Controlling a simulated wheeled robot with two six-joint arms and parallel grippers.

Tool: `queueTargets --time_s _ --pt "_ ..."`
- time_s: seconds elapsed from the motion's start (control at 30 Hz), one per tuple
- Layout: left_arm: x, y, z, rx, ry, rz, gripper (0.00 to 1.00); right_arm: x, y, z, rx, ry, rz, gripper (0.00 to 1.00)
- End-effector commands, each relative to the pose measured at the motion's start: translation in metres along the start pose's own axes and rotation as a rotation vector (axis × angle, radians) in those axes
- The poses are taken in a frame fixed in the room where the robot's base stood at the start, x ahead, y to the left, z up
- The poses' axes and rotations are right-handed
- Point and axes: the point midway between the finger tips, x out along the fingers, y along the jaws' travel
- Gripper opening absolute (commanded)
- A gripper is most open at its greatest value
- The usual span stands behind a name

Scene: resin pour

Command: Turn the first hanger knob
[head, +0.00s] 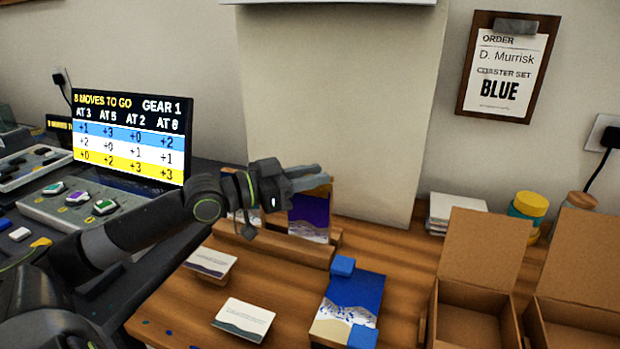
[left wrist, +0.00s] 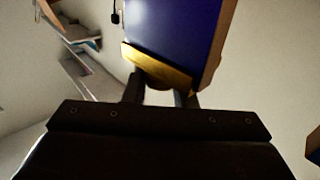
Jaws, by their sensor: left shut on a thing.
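My left gripper (head: 308,179) reaches over the wooden rack (head: 275,246) at the back of the table. Its fingers are at the top of an upright purple-blue panel (head: 308,213) with a pale wave pattern. In the left wrist view, the fingers (left wrist: 160,92) meet the gold edge of the blue panel (left wrist: 175,28), and the gripper is shut on it. A grey control box (head: 80,210) at the left carries several coloured knobs (head: 105,206). I cannot tell which is the first hanger knob. My right gripper is not in view.
A screen (head: 132,135) reading "GEAR 1" stands behind the control box. A blue-and-sand panel (head: 347,305) and two cards (head: 243,319) lie on the table. Open cardboard boxes (head: 485,250) stand at the right. An order board (head: 507,68) reads "BLUE".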

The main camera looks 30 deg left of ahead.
Motion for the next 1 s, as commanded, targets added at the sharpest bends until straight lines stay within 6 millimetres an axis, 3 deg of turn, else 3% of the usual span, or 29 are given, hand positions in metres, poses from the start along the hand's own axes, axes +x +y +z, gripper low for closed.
queueTargets --time_s 0.37,0.4,0.53,1.0 --pt "-0.0001 -0.0002 0.001 -0.001 -0.003 0.0 0.01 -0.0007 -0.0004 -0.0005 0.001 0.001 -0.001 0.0" --pt "-0.0001 -0.0001 0.001 -0.001 -0.003 0.0 0.28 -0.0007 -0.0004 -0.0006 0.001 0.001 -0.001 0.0" --pt "-0.0001 -0.0001 0.0007 -0.001 -0.002 0.0 0.45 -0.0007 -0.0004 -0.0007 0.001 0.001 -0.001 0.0" --pt "-0.006 -0.0009 0.0007 0.003 -0.004 -0.002 0.46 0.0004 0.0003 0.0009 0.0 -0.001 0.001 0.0"
